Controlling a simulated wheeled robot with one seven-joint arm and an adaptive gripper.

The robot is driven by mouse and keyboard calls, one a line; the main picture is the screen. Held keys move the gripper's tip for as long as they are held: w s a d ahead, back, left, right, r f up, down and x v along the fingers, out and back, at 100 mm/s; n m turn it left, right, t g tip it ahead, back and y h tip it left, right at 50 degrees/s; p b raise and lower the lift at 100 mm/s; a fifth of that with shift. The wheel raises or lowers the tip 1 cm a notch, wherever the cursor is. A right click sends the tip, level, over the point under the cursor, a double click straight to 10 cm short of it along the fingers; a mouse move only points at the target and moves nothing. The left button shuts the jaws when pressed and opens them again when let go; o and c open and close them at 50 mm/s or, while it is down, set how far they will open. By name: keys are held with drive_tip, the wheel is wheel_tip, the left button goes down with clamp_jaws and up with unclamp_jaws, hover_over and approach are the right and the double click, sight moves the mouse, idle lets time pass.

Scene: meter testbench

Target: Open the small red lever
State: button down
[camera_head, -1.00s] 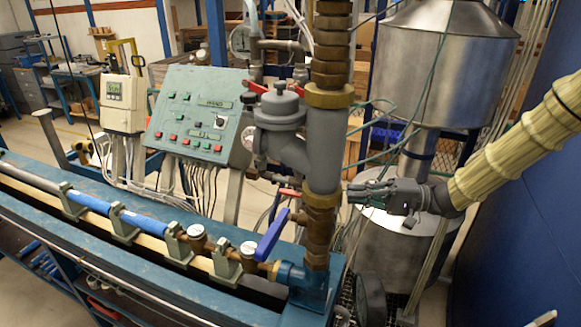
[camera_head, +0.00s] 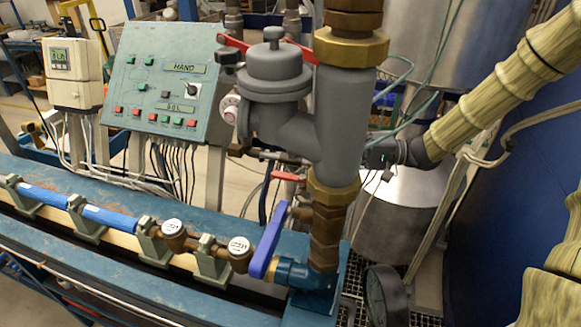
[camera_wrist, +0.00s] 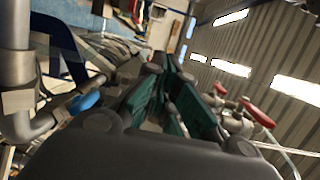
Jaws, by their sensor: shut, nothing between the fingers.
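The small red lever (camera_head: 288,177) sticks out to the left of the grey vertical pipe, just above the brass fitting and the blue-handled valve. My gripper (camera_wrist: 172,92) is shut and empty, with its dark fingers and green pads close together in the wrist view. In the head view my gripper (camera_head: 382,156) is to the right of the grey pipe, at about the lever's height. Its fingertips are hidden behind the pipe there. The gripper appears apart from the small red lever. In the wrist view red handles (camera_wrist: 258,114) show to the right of the fingers; I cannot tell which they are.
The grey pipe and valve body (camera_head: 342,125) stand between the head camera and my fingertips. A blue lever (camera_head: 268,240) is below. A longer red lever (camera_head: 232,42) is above. A control panel (camera_head: 165,85) stands left and a metal tank (camera_head: 405,210) behind.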

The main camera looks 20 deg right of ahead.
sight(290, 177)
drive_tip(key=shift+s+f+b, duration=0.25)
drive_tip(key=shift+f+b, duration=0.15)
drive_tip(key=shift+f, duration=0.25)
drive_tip(key=w+a+f, duration=0.3)
drive_tip(key=a, duration=0.6)
drive_tip(key=shift+w+a+f, duration=0.2)
drive_tip(key=shift+w, duration=0.15)
